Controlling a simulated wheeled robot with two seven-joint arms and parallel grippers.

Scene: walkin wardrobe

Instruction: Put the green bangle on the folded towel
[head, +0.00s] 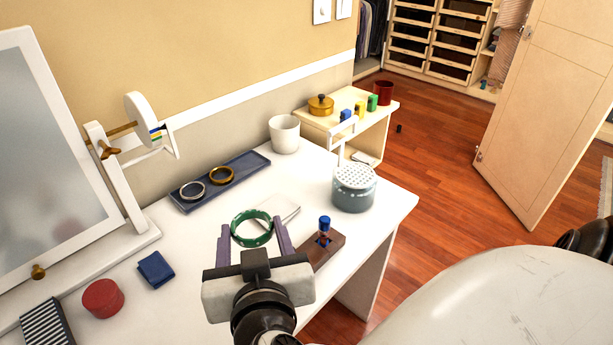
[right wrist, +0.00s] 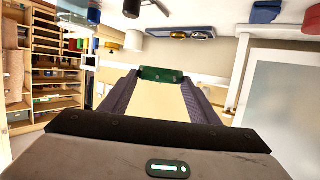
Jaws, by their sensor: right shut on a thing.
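The green bangle (head: 251,239) is between the purple fingers of my right gripper (head: 252,230), which is shut on it above the white table. It also shows at the fingertips in the right wrist view (right wrist: 161,75). A small dark blue folded piece (head: 156,269), which looks like the folded towel, lies on the table to the left of the gripper, apart from the bangle. A flat white piece (head: 288,210) lies just behind the bangle; I cannot tell what it is. My left gripper is not in view.
A blue tray (head: 185,204) with a silver and a golden ring lies at the back. A red round box (head: 103,298) stands near the blue piece, beside a mirror (head: 55,150). A brown block with a blue peg (head: 324,223) and a grey pot (head: 354,190) stand to the right.

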